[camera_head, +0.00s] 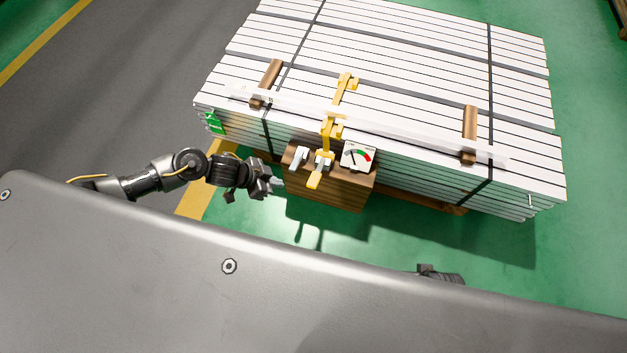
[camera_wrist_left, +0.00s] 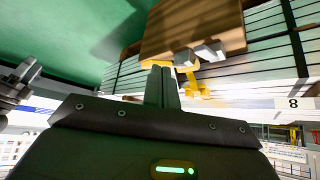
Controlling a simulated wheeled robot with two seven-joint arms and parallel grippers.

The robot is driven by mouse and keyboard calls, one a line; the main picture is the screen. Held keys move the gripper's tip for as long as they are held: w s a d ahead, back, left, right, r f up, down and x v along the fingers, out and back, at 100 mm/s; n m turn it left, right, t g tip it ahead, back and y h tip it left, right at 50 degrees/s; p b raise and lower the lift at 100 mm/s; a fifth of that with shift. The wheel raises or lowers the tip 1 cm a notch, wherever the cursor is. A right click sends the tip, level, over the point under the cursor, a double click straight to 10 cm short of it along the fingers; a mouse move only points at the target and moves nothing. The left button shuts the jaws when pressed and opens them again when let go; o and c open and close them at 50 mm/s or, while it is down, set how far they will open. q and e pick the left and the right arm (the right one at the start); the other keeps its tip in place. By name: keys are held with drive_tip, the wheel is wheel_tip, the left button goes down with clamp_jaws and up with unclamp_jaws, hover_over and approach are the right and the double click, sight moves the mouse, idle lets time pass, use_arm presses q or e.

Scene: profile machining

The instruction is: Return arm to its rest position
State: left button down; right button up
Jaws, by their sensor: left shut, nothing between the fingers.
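My left arm reaches in from the left in the head view. Its gripper (camera_head: 277,186) is shut and empty, just left of the wooden block on the front of the stack. In the left wrist view the fingers (camera_wrist_left: 163,76) are together with nothing between them, and the wooden block (camera_wrist_left: 195,28) is close by. A dark part of my right arm (camera_head: 440,274) shows at the edge of my body in the head view. A dark jointed part, probably also mine, shows at the left of the wrist view. I cannot make out the right fingers.
A strapped stack of white profiles (camera_head: 400,60) stands on the green floor. A yellow clamp (camera_head: 329,128), grey handles (camera_head: 301,156) and a gauge (camera_head: 358,156) are at its front, by the wooden block (camera_head: 340,192). Floor left of the stack is clear.

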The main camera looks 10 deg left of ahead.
idle(0.3)
use_arm(q)
drive_tip(key=w+a+r+t+y, duration=0.2)
drive_tip(key=w+r+t+y, duration=0.1)
drive_tip(key=w, duration=0.4)
drive_tip(key=s+a+f+n+g+y+p, duration=0.1)
drive_tip(key=s+f+p, duration=0.3)
drive_tip(key=s, duration=1)
drive_tip(key=s+a+f+n+g+y+p, duration=0.1)
drive_tip(key=s+a+f+n+g+p, duration=0.2)
drive_tip(key=s+f, duration=0.6)
drive_tip(key=s+a+f+n+g+y+p, duration=0.1)
drive_tip(key=s+f+n+p, duration=0.3)
drive_tip(key=s, duration=1.4)
wheel_tip(320, 180, down, 3)
drive_tip(key=a+g+p, duration=0.1)
drive_tip(key=p, duration=0.1)
drive_tip(key=shift+s+f+p, duration=0.15)
drive_tip(key=shift+s+p, duration=0.25)
use_arm(e)
drive_tip(key=s+d+f, duration=0.2)
drive_tip(key=s+f, duration=0.3)
drive_tip(key=s, duration=0.4)
drive_tip(key=s+d+f+g, duration=0.1)
drive_tip(key=s+d+f, duration=0.1)
drive_tip(key=s+f, duration=0.4)
drive_tip(key=s, duration=0.3)
drive_tip(key=shift+s+d+n+g, duration=0.3)
drive_tip(key=shift+s+d, duration=0.05)
drive_tip(key=shift+d, duration=0.05)
